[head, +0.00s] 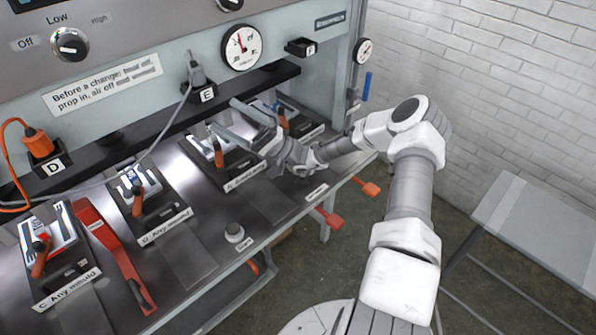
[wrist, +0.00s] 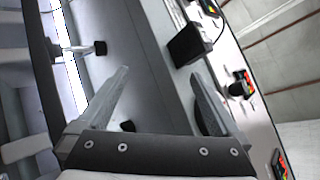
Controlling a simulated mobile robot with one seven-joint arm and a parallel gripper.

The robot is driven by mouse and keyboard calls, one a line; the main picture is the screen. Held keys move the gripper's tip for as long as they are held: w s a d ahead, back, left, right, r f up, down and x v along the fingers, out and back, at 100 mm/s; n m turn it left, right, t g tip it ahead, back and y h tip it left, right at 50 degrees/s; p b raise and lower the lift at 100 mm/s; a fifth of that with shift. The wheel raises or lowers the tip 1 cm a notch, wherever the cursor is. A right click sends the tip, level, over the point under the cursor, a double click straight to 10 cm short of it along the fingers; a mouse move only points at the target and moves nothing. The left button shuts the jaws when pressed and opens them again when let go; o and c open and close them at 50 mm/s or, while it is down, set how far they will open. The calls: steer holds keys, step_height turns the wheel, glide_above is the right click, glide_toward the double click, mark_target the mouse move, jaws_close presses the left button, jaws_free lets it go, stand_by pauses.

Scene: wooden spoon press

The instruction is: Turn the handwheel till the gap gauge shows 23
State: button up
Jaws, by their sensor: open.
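A round white gauge (head: 241,46) with a dark rim and a red needle is on the upper panel; its numbers are too small to read. A smaller round gauge (head: 363,50) is on the right-hand post, also unreadable. I cannot tell which is the gap gauge. I cannot make out a handwheel in either view. My gripper (head: 222,115) is over the back right of the bench, its fingers apart and pointing left. In the wrist view my gripper (wrist: 160,76) is open with nothing between its fingers.
Several clamp fixtures with orange handles, such as the one labelled C (head: 46,250), stand along the metal bench. A red bar (head: 112,252) lies by it. A black block (wrist: 187,45) is beyond my fingers. A grey side table (head: 540,225) stands right.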

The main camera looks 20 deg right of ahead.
steer(key=s+a+f+n+g+h+b, duration=0.1)
steer(key=s+f+n+g+h+b, duration=0.1)
steer(key=f+n+g+h, duration=0.45)
steer(key=s+f+n+g+h+b, duration=0.3)
steer(key=f+n+g+h, duration=0.2)
steer(key=f+h, duration=0.15)
steer(key=w+d+r+n+t+h+b, duration=0.25)
steer(key=d+h, duration=0.35)
steer(key=d, duration=0.3)
steer(key=w+d+r+n+t+h+b, duration=0.1)
steer(key=w+d+r+h, duration=0.25)
steer(key=d+h, duration=0.4)
steer(key=shift+y, duration=0.75)
steer(key=f, duration=0.5)
steer(key=w+d+f, duration=0.1)
steer(key=f, duration=0.5)
steer(key=d+f, duration=0.1)
steer(key=f, duration=0.5)
steer(key=shift+w+d+f+b, duration=0.1)
steer(key=shift+w+f+b, duration=0.05)
steer(key=shift+w+b, duration=0.2)
steer(key=c, duration=1.2)
steer(key=shift+c, duration=0.2)
